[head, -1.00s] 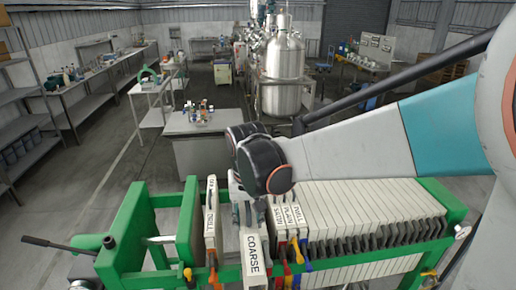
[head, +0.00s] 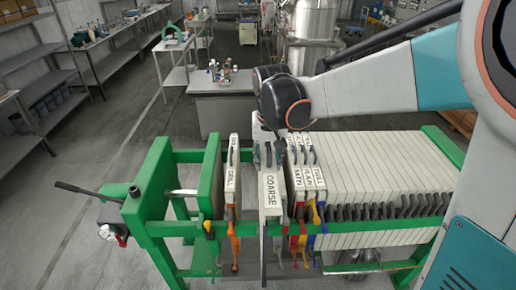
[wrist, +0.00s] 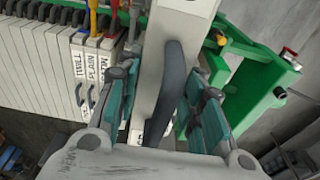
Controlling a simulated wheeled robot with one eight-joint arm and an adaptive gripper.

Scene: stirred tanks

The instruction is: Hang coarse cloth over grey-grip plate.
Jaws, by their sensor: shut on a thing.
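The coarse cloth (head: 271,205) is a pale, stiff-looking piece with a COARSE label, upright in the gap of the green press. My gripper (head: 262,140) is shut on its top, and the wrist view shows the teal fingers (wrist: 165,88) on either side of the pale piece (wrist: 170,25) and a dark curved handle (wrist: 172,85). A dark grey grip (head: 264,255) hangs below the cloth's front end, at its left edge. The grey-grip plate's body is hidden; I cannot tell whether the cloth rests on it.
A plate labelled like DRILL or GRILL (head: 231,185) with an orange grip stands left of the cloth. Satin, plain and twill pieces (head: 308,178) stand close on the right, before a stack of pale plates (head: 390,165). The green frame (head: 150,195) surrounds them.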

